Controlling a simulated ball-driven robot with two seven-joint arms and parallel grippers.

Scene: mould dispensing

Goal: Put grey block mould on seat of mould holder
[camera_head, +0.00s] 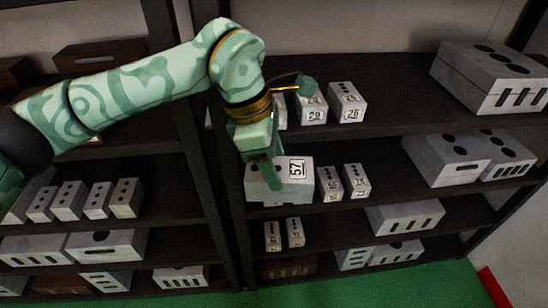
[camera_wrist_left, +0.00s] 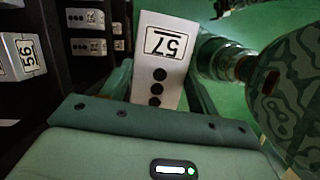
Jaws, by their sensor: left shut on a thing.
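The grey block mould (camera_head: 298,178) is a pale grey block with a "57" label. My left gripper (camera_head: 268,178) is shut on it and holds it in front of the shelf unit, in line with the middle shelf in the head view. In the left wrist view, the block (camera_wrist_left: 158,62) sits between the fingers of my left gripper (camera_wrist_left: 162,88), its label and a row of dark round holes facing the camera. The gripper hides part of the block in the head view. I see no mould holder in either view. My right gripper is not in view.
A dark shelf unit (camera_head: 400,118) holds several grey blocks with number labels, such as block 26 (camera_head: 347,102). Larger slotted blocks (camera_head: 490,78) stand at the right. Another shelf unit with blocks (camera_head: 108,245) is at the left. Green floor (camera_head: 400,288) lies in front.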

